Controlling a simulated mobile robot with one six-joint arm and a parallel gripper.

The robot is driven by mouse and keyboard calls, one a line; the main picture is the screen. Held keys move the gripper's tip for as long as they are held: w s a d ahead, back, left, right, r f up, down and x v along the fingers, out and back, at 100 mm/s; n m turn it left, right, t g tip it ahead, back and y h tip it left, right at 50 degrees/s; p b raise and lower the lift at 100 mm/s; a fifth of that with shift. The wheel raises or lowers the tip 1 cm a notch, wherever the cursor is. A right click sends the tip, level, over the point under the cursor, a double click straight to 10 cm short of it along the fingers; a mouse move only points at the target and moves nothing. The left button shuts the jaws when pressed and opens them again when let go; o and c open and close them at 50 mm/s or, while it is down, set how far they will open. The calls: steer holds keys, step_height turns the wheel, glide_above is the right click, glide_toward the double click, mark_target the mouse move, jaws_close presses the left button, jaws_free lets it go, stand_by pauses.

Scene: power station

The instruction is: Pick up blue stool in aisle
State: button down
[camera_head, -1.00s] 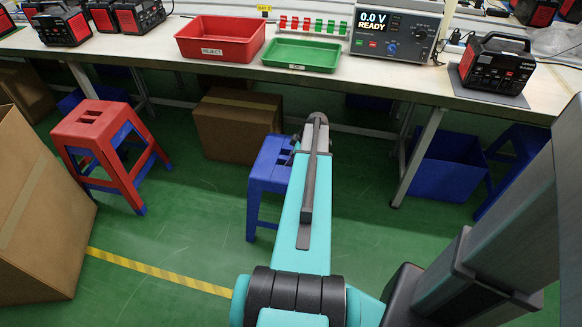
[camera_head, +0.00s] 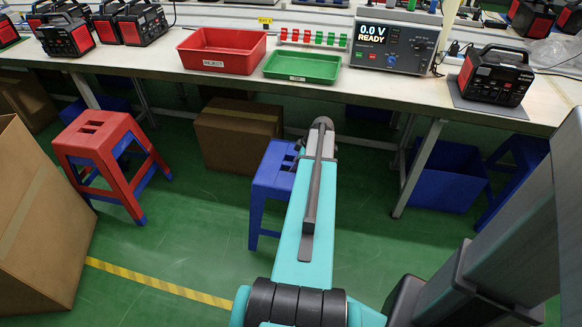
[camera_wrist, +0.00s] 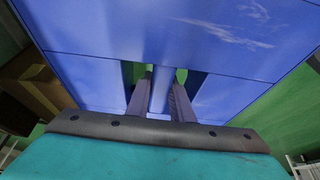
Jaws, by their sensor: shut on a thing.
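The blue stool (camera_head: 268,182) stands upright on the green floor, in front of the workbench. My arm hides its right side in the head view. In the wrist view its blue seat (camera_wrist: 180,40) fills most of the picture and has slots in it. My gripper (camera_wrist: 160,88) reaches into the slots, one finger on each side of the narrow bar between them, and is shut on that bar. In the head view my gripper is mostly hidden behind my arm.
A red stool (camera_head: 98,142) with blue feet stands to the left. A large cardboard box (camera_head: 40,225) is at the left edge, another (camera_head: 235,135) under the workbench (camera_head: 160,68). A blue bin (camera_head: 445,178) is under the bench at right. Green floor is open around the yellow stripe (camera_head: 160,284).

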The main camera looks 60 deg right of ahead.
steer(key=s, duration=0.4)
steer(key=s+d+r, duration=0.1)
steer(key=s, duration=0.9)
steer(key=shift+s+d+r, duration=0.1)
steer(key=shift+d+r, duration=0.15)
steer(key=shift+r, duration=0.05)
